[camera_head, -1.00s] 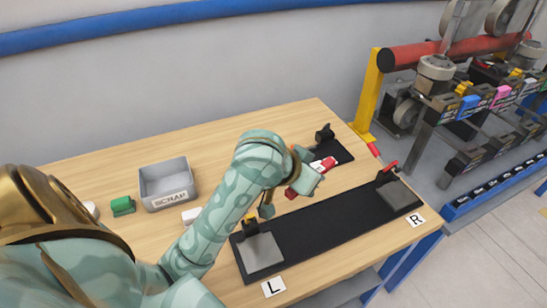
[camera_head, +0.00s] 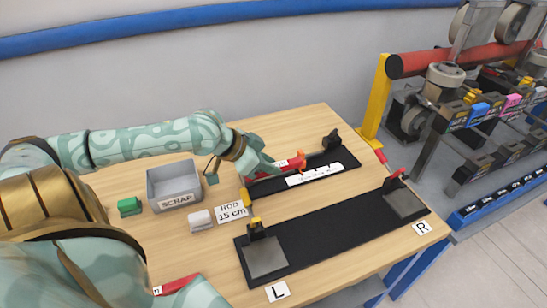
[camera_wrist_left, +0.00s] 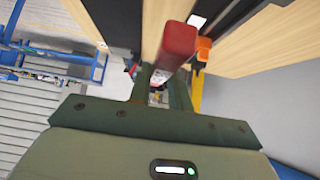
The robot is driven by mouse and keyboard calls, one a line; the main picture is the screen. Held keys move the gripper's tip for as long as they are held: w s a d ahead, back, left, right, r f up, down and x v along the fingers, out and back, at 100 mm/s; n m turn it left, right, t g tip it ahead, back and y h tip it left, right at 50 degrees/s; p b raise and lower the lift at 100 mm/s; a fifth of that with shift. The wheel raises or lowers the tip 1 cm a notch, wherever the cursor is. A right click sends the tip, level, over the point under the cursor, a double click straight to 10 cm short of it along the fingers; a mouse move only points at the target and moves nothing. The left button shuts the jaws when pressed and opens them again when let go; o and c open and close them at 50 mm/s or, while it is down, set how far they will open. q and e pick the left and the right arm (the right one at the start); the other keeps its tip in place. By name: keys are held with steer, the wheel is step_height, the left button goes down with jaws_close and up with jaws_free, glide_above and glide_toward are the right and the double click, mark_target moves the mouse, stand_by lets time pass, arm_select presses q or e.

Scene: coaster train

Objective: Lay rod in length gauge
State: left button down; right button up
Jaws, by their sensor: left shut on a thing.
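My left gripper (camera_head: 268,166) is shut on a red rod (camera_head: 284,164) above or at the length gauge at the back of the table. The gauge has a black base (camera_head: 262,188), a white scale strip (camera_head: 315,174), a yellow block at its left end and a black block (camera_head: 331,139) at its right end. An orange piece (camera_head: 301,158) stands beside the rod. In the left wrist view the red rod (camera_wrist_left: 178,44) points away from the jaws, near the orange piece (camera_wrist_left: 204,46). I cannot tell whether the rod touches the gauge. My right gripper is not in view.
A grey SCRAP bin (camera_head: 175,186), a green block (camera_head: 129,206), a white block (camera_head: 200,220) and a "ROD 15 cm" card (camera_head: 233,211) stand left. A long black fixture (camera_head: 325,230) lies in front. Another red piece (camera_head: 178,284) shows at lower left, partly hidden.

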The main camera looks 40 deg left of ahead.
arm_select(q)
steer(key=w+a+f+b, duration=0.2)
steer(key=w+f, duration=0.1)
steer(key=w+a+f+b, duration=0.2)
steer(key=w+a+f, duration=0.1)
steer(key=w+a+f+b, duration=0.2)
steer(key=w+a+f, duration=0.1)
steer(key=w, duration=0.1)
steer(key=shift+w+a+f, duration=0.1)
steer(key=shift+a, duration=0.1)
steer(key=shift+w+a+f, duration=0.1)
steer(key=shift+f, duration=0.1)
step_height(320, 180, down, 4)
steer(key=shift+a+r+b, duration=0.1)
steer(key=shift+r+b, duration=0.15)
steer(key=shift+b, duration=0.45)
steer(key=shift+w+r, duration=0.1)
steer(key=shift+s+f, duration=0.2)
steer(key=shift+f, duration=0.35)
